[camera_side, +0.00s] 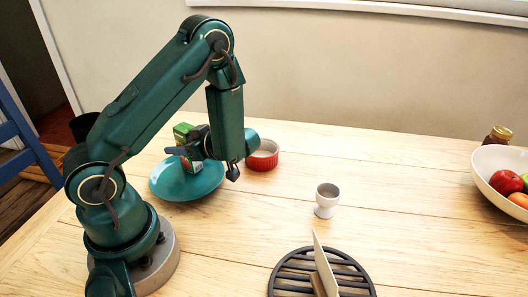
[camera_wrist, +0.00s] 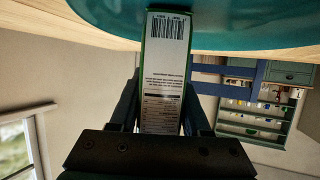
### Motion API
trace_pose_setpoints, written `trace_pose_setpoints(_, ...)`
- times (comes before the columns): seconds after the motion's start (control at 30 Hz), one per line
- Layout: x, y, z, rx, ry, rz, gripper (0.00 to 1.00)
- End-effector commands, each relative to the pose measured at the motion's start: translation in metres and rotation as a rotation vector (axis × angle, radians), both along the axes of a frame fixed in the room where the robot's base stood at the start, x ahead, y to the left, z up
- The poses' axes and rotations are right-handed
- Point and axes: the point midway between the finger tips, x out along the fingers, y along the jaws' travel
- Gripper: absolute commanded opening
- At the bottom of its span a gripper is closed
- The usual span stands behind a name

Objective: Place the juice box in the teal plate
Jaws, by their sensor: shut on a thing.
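The juice box (camera_side: 183,134) is green with a printed side. It stands roughly upright at the teal plate (camera_side: 168,188), over its back part in the side view. My gripper (camera_side: 184,152) is shut on the juice box, with its arm reaching over the plate. In the wrist view, my gripper (camera_wrist: 160,120) has a finger on each side of the juice box (camera_wrist: 164,75), whose white face shows a barcode and small print. The teal plate (camera_wrist: 250,22) fills the top of that view, by the barcode end. I cannot tell whether the box touches the plate.
A red ramekin (camera_side: 262,160) stands just right of the plate. A white egg cup (camera_side: 326,200) stands mid-table. A dark round trivet (camera_side: 283,284) holds a pale upright object at the front. A white fruit bowl (camera_side: 490,170) and a jar (camera_side: 497,135) are at the right.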

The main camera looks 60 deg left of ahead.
Motion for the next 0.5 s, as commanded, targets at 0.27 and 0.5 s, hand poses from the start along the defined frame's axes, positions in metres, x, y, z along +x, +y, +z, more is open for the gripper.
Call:
trace_pose_setpoints(0.27, 0.0001, 0.0000, -0.0026, 0.000, 0.000, 0.000, 0.77)
trace_pose_setpoints(0.5, 0.0000, 0.0000, -0.0025, 0.000, 0.000, 0.000, 0.77)
